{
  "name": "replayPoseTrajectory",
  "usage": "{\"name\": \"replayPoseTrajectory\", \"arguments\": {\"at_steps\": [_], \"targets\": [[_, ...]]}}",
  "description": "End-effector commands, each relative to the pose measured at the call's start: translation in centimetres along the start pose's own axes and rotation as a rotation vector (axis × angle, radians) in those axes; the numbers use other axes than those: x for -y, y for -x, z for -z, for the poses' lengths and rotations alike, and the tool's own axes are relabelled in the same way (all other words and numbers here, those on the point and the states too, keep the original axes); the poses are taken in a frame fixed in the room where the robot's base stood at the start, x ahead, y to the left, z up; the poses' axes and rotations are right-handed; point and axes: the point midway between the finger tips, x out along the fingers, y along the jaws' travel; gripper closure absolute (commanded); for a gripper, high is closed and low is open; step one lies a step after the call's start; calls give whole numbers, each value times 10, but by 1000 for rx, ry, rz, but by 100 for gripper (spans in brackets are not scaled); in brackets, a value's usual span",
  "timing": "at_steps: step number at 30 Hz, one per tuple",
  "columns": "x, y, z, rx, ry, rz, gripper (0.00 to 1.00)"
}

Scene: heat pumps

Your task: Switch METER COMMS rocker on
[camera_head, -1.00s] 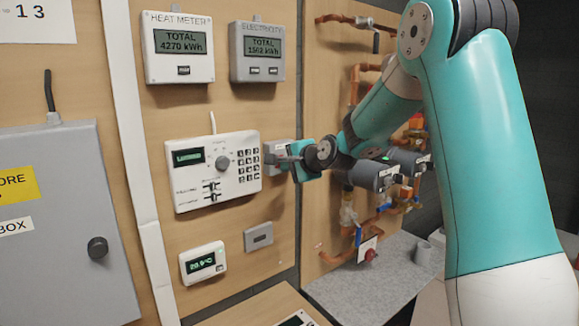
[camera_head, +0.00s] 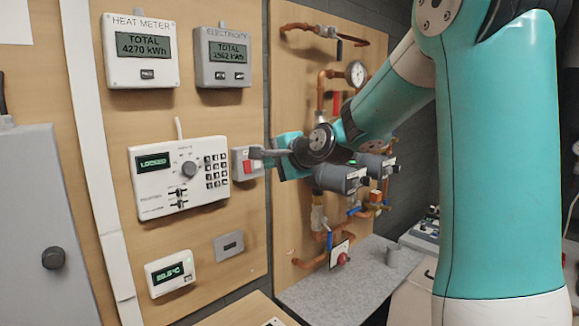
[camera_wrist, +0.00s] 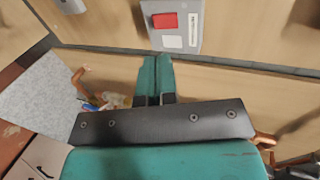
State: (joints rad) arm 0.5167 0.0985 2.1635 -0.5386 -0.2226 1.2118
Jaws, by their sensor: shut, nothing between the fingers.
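A small grey switch box (camera_head: 240,150) is mounted on the wooden board just right of the white control panel. It carries a red rocker (camera_head: 247,167); its lettering is too small to read. In the wrist view the box (camera_wrist: 187,46) shows at the top, with the red rocker (camera_wrist: 164,21) above a white label (camera_wrist: 172,41). My gripper (camera_head: 258,153) is shut and empty, with its tips close to the box's right side. In the wrist view the gripper tips (camera_wrist: 155,60) point at the box's lower edge, below the rocker. I cannot tell whether they touch it.
The white control panel (camera_head: 150,193) with keypad and dial reads LOCKED. Heat meter (camera_head: 140,75) and electricity meter (camera_head: 222,72) hang above. A thermostat (camera_head: 171,288) and a small grey plate (camera_head: 229,260) sit below. Copper pipes (camera_head: 323,95) and grey pumps (camera_head: 342,179) stand right, behind my arm.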

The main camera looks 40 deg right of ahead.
Motion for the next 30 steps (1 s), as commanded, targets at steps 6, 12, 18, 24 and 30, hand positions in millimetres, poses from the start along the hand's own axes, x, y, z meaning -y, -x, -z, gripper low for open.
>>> {"name": "replayPoseTrajectory", "arguments": {"at_steps": [6,12,18,24,30], "targets": [[0,40,6,-13,-2,3,100],[2,54,4,-8,-3,-1,100],[3,55,3,-6,-2,-1,100],[-3,52,-9,20,31,-20,100],[-70,53,-123,319,437,-206,100]]}}
